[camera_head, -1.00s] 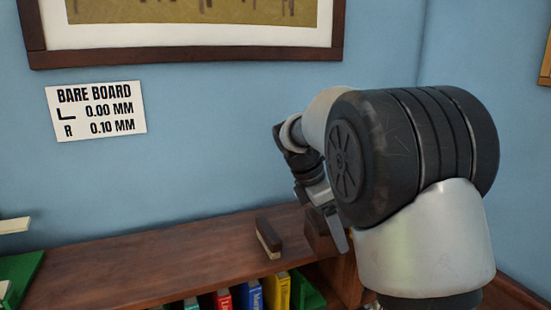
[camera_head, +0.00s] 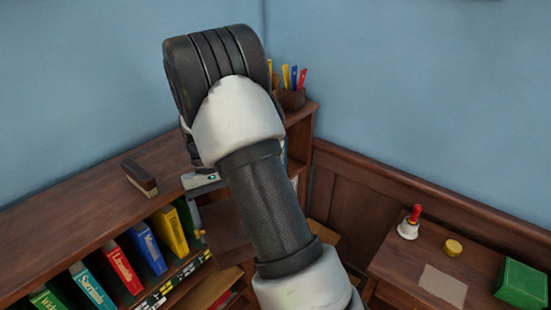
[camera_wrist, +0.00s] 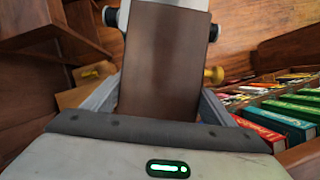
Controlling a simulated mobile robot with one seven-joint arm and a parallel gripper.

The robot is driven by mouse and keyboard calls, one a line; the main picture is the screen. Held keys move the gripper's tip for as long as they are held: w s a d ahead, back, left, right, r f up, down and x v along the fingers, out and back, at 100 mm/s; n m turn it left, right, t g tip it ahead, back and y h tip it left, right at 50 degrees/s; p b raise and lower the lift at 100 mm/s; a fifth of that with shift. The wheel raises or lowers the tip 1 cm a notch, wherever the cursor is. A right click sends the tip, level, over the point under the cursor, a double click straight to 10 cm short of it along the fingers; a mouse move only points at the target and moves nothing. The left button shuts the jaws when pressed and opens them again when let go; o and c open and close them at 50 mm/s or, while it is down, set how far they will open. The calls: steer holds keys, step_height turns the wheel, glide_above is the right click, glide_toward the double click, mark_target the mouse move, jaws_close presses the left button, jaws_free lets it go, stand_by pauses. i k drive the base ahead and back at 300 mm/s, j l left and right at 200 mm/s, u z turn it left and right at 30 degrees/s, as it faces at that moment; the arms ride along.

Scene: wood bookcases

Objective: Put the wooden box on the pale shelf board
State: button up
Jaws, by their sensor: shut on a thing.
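My gripper (camera_wrist: 158,103) is shut on the wooden box (camera_wrist: 160,62), a dark brown block between its two fingers in the wrist view. In the head view my gripper (camera_head: 197,205) hangs in front of the bookcase, partly behind my arm. The brown box (camera_head: 228,235) shows below it, beside the arm, with no clear contact with a shelf. A light tan board (camera_head: 325,242) shows in part right of my forearm. A tan surface also shows at the left in the wrist view (camera_wrist: 72,98). I cannot tell for sure whether it is the pale shelf board.
Coloured books (camera_head: 146,246) fill the shelf left of my gripper. A brush (camera_head: 139,178) lies on the bookcase top (camera_head: 75,215). A pen cup (camera_head: 291,99) stands behind my arm. At the right a side table (camera_head: 395,262) holds a bell (camera_head: 410,224) and a green box (camera_head: 522,284).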

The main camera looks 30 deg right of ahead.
mark_target(194, 289)
steer(key=z, duration=0.45)
steer(key=i+z, duration=0.1)
steer(key=z, duration=0.75)
steer(key=i+z, duration=0.1)
steer(key=z, duration=0.35)
steer(key=j+z, duration=0.1)
steer(key=z, duration=0.35)
steer(key=i+j+z, duration=0.1)
steer(key=z, duration=0.3)
